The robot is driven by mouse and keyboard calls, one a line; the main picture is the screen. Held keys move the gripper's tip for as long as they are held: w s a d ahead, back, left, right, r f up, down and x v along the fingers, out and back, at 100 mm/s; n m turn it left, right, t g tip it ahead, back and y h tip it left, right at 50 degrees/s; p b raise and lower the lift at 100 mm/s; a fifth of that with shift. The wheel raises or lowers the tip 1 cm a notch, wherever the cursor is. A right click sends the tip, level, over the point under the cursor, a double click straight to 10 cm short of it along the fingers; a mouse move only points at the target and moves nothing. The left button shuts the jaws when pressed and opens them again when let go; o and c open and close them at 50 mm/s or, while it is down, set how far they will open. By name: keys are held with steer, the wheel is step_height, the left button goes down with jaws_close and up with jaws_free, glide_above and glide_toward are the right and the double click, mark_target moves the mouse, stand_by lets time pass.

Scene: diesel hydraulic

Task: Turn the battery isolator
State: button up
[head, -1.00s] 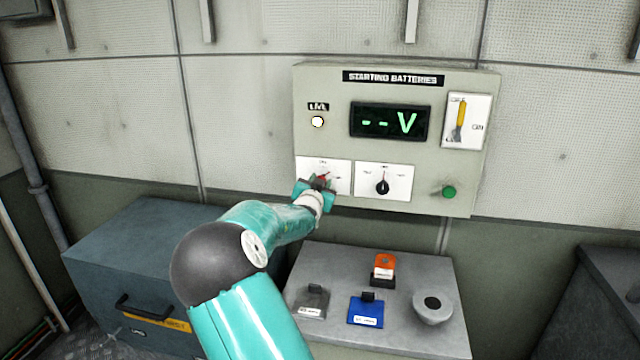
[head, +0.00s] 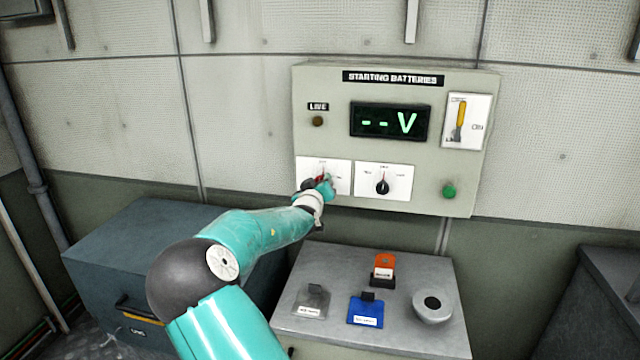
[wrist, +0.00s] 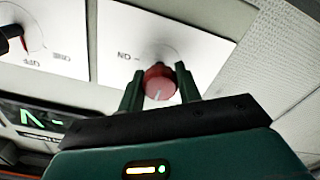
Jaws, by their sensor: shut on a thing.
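The battery isolator is a red rotary knob (wrist: 159,82) on a white plate (head: 340,180) at the lower left of the "STARTING BATTERIES" panel (head: 420,165). My gripper (head: 320,184) is at this knob, and in the wrist view my gripper (wrist: 159,88) has one finger on each side of it, shut on it. A pale pointer line shows on the knob's face. The "LIVE" lamp (head: 317,122) is dark. The green display (head: 389,122) reads "--V". In the head view my gripper hides most of the knob.
A black selector knob (head: 382,187) sits on the plate to the right. A yellow lever (head: 461,113) and a green button (head: 449,191) are further right. Below, a grey cabinet top (head: 400,340) holds a grey tag, a blue tag (head: 366,310), an orange tag and a round fitting.

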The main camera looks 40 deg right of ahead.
steer(key=shift+n, duration=0.4)
steer(key=o, duration=1)
steer(key=shift+a, duration=0.15)
steer(key=v, duration=1.3)
steer(key=shift+s+a, duration=0.2)
steer(key=shift+f, duration=0.1)
